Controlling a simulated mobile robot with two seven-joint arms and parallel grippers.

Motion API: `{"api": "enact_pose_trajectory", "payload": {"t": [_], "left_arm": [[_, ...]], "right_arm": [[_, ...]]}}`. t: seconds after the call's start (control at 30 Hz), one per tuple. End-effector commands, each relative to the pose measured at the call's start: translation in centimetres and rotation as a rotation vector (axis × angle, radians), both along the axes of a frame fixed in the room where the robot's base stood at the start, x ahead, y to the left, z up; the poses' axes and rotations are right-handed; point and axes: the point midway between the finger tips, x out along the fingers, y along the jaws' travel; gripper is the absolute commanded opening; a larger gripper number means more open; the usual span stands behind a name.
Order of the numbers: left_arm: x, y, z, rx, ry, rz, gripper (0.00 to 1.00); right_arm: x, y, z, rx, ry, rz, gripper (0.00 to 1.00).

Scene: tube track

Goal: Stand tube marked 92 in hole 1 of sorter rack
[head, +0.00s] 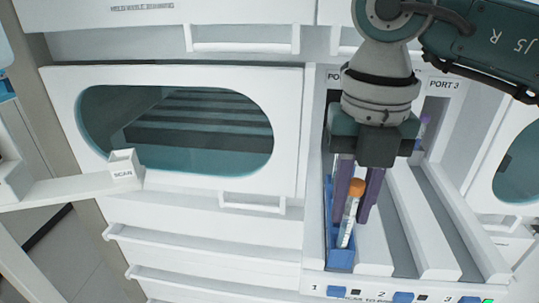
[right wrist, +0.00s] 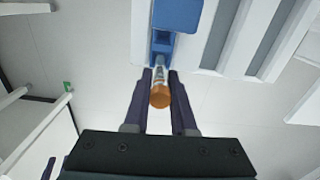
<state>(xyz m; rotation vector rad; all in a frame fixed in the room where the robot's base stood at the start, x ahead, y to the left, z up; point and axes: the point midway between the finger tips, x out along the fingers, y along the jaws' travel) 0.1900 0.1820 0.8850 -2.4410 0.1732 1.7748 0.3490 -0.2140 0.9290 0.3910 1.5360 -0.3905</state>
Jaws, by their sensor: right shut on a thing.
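An orange-capped tube (head: 347,226) with a pale label leans slightly in the head view; its mark is too small to read. My right gripper (head: 357,205) points down with its dark purple fingers shut on this tube. The orange cap (right wrist: 160,97) shows between the fingers (right wrist: 163,88) in the right wrist view. A long blue rack (head: 340,262) lies in lane 1, and it also shows in the right wrist view (right wrist: 180,16). The tube's lower end overlaps the blue rack; I cannot tell whether it is in a hole. My left gripper is out of view.
Lanes 2 and 3 (head: 437,225) show as open channels to the right, separated by white ridges. A purple-capped tube (head: 424,128) stands at the back near port 3. A white SCAN box (head: 123,165) sits at left. A white cabinet with an oval window (head: 190,125) fills the left.

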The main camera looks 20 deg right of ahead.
Motion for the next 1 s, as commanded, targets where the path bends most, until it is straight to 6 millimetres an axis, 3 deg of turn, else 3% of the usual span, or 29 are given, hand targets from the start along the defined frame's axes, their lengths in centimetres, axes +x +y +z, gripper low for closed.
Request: {"api": "enact_pose_trajectory", "payload": {"t": [0.6,0.63,0.93,1.0], "left_arm": [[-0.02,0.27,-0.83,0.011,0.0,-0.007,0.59],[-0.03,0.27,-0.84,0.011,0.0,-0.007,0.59],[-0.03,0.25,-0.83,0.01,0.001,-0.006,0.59],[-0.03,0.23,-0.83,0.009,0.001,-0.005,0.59]], "right_arm": [[-0.01,-0.03,-1.1,0.0,0.0,0.0,0.0],[-0.01,-0.03,-1.1,0.0,0.0,0.0,0.25],[-0.02,-0.03,-1.1,0.0,0.0,0.0,0.59],[-0.02,-0.03,-1.1,0.0,0.0,0.0,0.59]]}}
